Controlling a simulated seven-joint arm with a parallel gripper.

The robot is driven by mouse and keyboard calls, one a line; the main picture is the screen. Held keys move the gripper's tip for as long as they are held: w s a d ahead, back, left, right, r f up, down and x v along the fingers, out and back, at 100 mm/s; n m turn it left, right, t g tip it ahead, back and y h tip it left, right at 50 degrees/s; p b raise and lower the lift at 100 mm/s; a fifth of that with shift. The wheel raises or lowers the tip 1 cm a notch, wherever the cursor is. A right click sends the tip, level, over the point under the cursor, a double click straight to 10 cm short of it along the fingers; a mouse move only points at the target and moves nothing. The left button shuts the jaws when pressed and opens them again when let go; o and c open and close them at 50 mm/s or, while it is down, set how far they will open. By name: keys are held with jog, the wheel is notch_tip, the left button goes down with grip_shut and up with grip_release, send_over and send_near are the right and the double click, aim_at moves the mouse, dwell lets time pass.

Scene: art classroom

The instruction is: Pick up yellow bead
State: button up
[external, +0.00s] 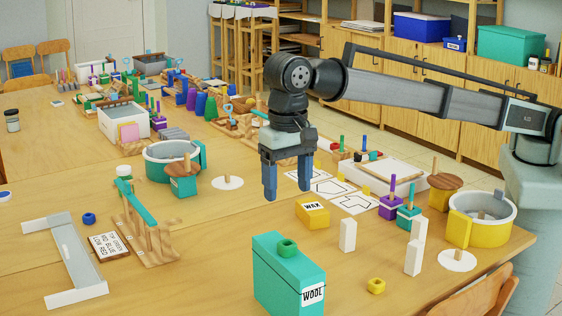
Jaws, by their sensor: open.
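A small yellow bead (376,286) with a hole in its middle lies on the wooden table near the front edge, right of the teal WOOL box. My gripper (287,180) hangs above the table, pointing down, with its two blue fingers apart and nothing between them. It is to the left of the bead, higher and farther back, well clear of it.
The teal WOOL box (288,280) with a green bead (287,248) on top stands left of the yellow bead. White upright blocks (347,235) stand behind it. A yellow WAX box (312,215) and a yellow round container (480,222) are farther back. Bare table surrounds the yellow bead.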

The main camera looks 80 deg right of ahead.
jog(key=shift+a, duration=0.1)
send_over(376, 286)
jog(key=d, duration=0.2)
notch_tip(376, 286, down, 15)
jog(key=shift+n, duration=0.3)
notch_tip(376, 286, down, 13)
jog(key=shift+w+f, duration=0.1)
jog(key=shift+c, duration=0.4)
jog(key=c, duration=1)
jog(key=shift+c, duration=0.2)
